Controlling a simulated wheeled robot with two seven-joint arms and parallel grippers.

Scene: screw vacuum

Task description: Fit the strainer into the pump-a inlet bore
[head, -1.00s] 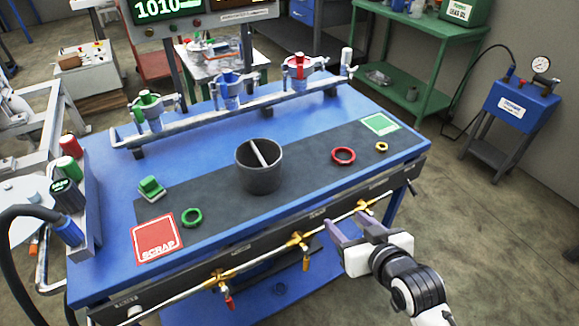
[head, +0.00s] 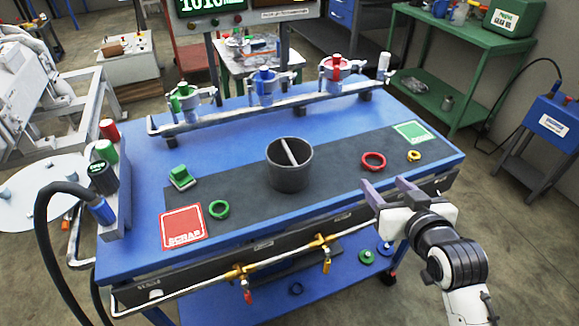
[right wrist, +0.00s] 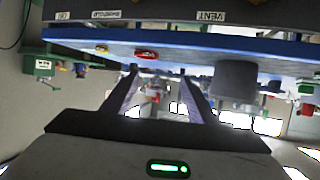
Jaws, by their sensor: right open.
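Three pumps stand on the rail at the back of the blue bench: a green-topped one (head: 186,101), a blue-topped one (head: 265,84) and a red-topped one (head: 339,73). I cannot tell which is pump-a, and its inlet bore cannot be made out. No part is clearly recognisable as the strainer; a dark cup with a light bar across its mouth (head: 289,172) stands on the mat. My right gripper (head: 388,187) is open and empty at the bench's front right edge. Its two spread fingers also show in the right wrist view (right wrist: 158,72). My left gripper is out of view.
On the dark mat lie a red ring (head: 373,162), a small yellow ring (head: 414,156) and a green ring (head: 219,209). A green block (head: 181,177) sits at left, near the red SCRAP square (head: 182,227). A green square (head: 411,132) is at right.

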